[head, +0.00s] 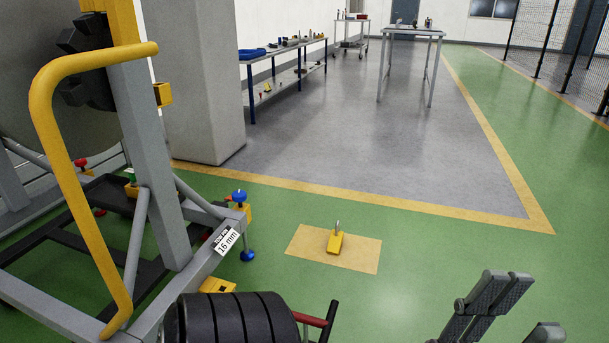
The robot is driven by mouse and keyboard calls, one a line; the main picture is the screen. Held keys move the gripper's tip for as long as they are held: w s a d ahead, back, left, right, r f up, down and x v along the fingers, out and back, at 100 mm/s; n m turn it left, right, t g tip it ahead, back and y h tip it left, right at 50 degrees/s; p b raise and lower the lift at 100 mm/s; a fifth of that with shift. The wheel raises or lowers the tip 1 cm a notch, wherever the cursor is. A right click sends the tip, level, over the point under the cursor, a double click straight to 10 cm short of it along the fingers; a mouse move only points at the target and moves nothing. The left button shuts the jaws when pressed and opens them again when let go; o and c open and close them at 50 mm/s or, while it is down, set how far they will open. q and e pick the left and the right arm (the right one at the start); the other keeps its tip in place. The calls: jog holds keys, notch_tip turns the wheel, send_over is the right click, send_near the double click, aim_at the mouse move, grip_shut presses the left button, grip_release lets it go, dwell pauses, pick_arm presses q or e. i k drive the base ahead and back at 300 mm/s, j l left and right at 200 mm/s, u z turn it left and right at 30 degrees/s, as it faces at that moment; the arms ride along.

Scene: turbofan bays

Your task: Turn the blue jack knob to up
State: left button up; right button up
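The blue jack knob (239,196) sits on top of a yellow jack (243,211) at the near right corner of the grey engine stand (165,232). I cannot read which way the knob is set.
A yellow handrail (62,150) rises at the left. A black ribbed wheel (230,320) with a red lever stands at the bottom. A yellow block (335,243) lies on a tan floor patch. Red (81,163) and green (131,176) knobs mark other jacks. The floor to the right is clear.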

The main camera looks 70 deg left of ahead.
aim_at(239, 195)
jog(key=i+l+u, duration=0.15)
jog(key=i, duration=0.35)
jog(key=i+l+u, duration=0.1)
jog(key=i, duration=0.4)
jog(key=i+j+u, duration=0.1)
jog(key=i+u, duration=0.15)
jog(key=u, duration=0.2)
jog(key=i+u, duration=0.25)
jog(key=u, duration=0.25)
jog(key=i+l+u, duration=0.1)
jog(key=u, duration=0.35)
jog(key=i+l+u, duration=0.25)
jog(key=u, duration=0.2)
jog(key=i+u, duration=0.15)
jog(key=u, duration=0.3)
jog(key=i+u, duration=0.1)
jog(key=u, duration=0.35)
jog(key=i+l+u, duration=0.1)
jog(key=u, duration=0.35)
jog(key=i+l+u, duration=0.15)
jog(key=u, duration=0.3)
jog(key=i+l+u, duration=0.1)
jog(key=u, duration=0.35)
jog(key=i+l+u, duration=0.2)
jog(key=u, duration=0.25)
jog(key=i+l+u, duration=0.2)
jog(key=u, duration=0.3)
jog(key=l, duration=0.1)
